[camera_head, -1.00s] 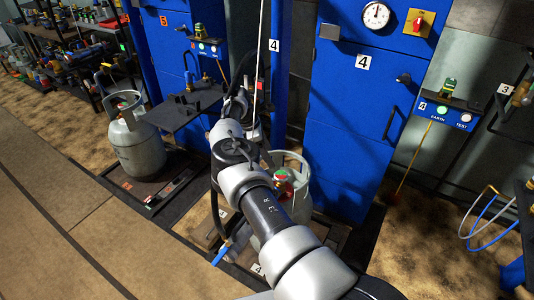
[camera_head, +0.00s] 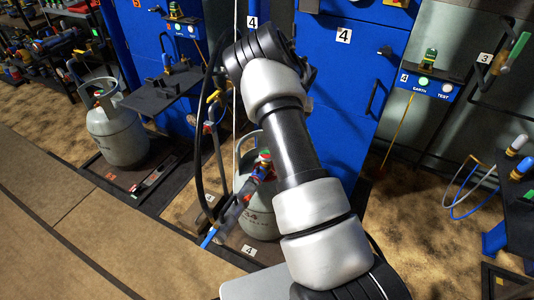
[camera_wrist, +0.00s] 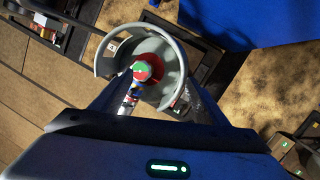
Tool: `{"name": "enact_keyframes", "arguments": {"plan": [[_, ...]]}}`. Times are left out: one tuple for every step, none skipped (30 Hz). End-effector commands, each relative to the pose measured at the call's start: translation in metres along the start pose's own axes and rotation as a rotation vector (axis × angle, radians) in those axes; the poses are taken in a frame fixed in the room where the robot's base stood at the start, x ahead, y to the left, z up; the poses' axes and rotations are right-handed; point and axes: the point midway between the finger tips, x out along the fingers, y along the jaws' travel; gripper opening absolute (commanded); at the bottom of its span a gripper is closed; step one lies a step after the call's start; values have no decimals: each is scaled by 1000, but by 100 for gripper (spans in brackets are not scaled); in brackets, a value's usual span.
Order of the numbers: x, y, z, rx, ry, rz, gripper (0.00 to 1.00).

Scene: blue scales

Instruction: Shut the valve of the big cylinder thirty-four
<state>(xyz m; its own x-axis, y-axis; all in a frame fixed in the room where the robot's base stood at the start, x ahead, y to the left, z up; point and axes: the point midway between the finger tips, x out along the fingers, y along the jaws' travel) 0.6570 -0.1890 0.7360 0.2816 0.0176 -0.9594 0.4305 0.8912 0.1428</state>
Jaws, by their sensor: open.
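A grey gas cylinder (camera_head: 258,222) stands on the low platform marked 4 in the head view, partly hidden behind my arm. Its number cannot be read. Its valve (camera_head: 263,165) has a red and green top and shows inside the collar. In the wrist view I look down on the cylinder's round collar (camera_wrist: 104,60) and the valve's red and green top (camera_wrist: 148,68). My gripper (camera_wrist: 151,88) is open, with its dark fingers either side of the valve in the picture. No contact is visible. In the head view my gripper is hidden.
A second grey cylinder (camera_head: 118,135) stands on a platform to the left. A blue cabinet (camera_head: 345,110) rises behind the near cylinder. A black hose and a blue-tipped pipe (camera_head: 209,238) stand close to its left. Floor at the left front is clear.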

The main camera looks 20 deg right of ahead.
Motion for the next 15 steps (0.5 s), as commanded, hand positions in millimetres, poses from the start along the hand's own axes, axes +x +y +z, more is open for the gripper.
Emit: {"name": "enact_keyframes", "arguments": {"plan": [[-4,1,-7,-83,-9,25,68],[-5,3,-11,-142,-16,35,68],[-7,5,-16,-219,-25,47,68],[-8,7,-21,-276,-31,56,68],[-10,9,-25,-330,-38,63,68],[-12,12,-30,-400,-48,71,68],[-14,15,-33,-450,-54,76,68],[-16,17,-36,-495,-60,80,68],[-17,20,-41,-548,-67,84,68],[-19,22,-43,-583,-73,86,68],[-20,24,-46,-614,-76,88,68],[-21,25,-48,-649,-81,90,68],[-21,26,-49,-668,-84,90,68],[-22,27,-50,-683,-85,91,68],[-21,28,-51,-699,-87,92,68]]}}
